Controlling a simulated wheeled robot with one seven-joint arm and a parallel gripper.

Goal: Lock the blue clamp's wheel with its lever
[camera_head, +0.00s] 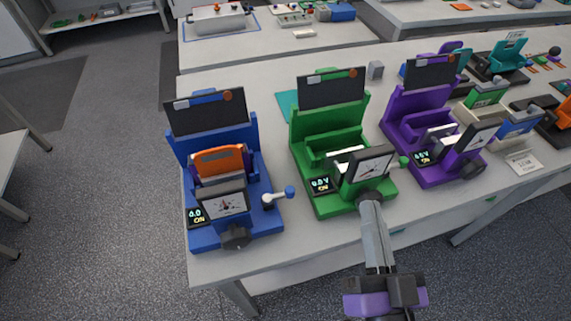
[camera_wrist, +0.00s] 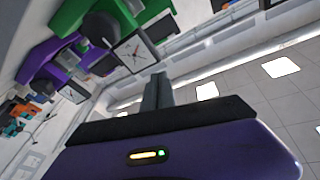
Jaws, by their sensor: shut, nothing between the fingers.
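The blue clamp (camera_head: 258,224) stands at the left of the front table, with an orange block (camera_head: 218,160) seated in it. Its dark wheel (camera_head: 235,238) is at the front below a dial gauge (camera_head: 225,204). The fingers also show in the wrist view (camera_wrist: 158,90); the blue clamp does not show there.
The green clamp (camera_head: 326,203) with its dark wheel (camera_wrist: 101,28) and green-ended lever (camera_head: 395,163) stands close to my fingertips. A purple clamp (camera_head: 452,174) is farther right. Bare table lies between the blue and green clamps near the front edge.

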